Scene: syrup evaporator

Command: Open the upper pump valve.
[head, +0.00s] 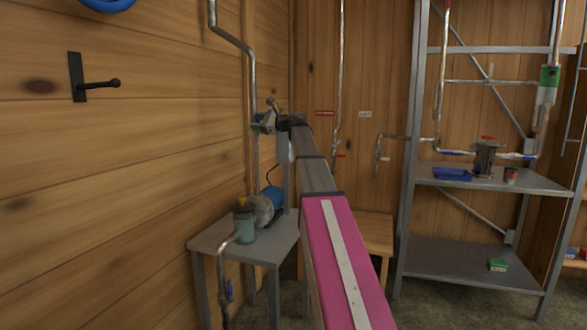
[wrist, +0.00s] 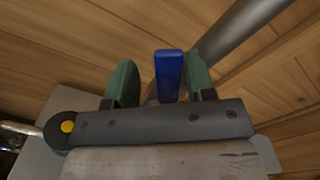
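In the wrist view, a blue valve handle (wrist: 169,76) stands between the two green fingers of my gripper (wrist: 161,62). The fingers are apart, with a gap on the left of the handle and a narrower one on the right. A metal pipe (wrist: 240,35) runs up and right behind the handle. In the head view my gripper (head: 264,121) is at the pipe above the pump; my arm partly hides it, and the upper handle cannot be made out. The pump (head: 263,209) with its blue motor (head: 272,197) sits on a small grey table. A lower blue valve handle (head: 229,290) is on the pipe below.
The grey table (head: 215,238) stands close to the wooden wall on the left, which has a black hook (head: 88,86). A metal shelf (head: 470,270) stands at the right, and a wooden bench (head: 372,225) is behind my arm.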

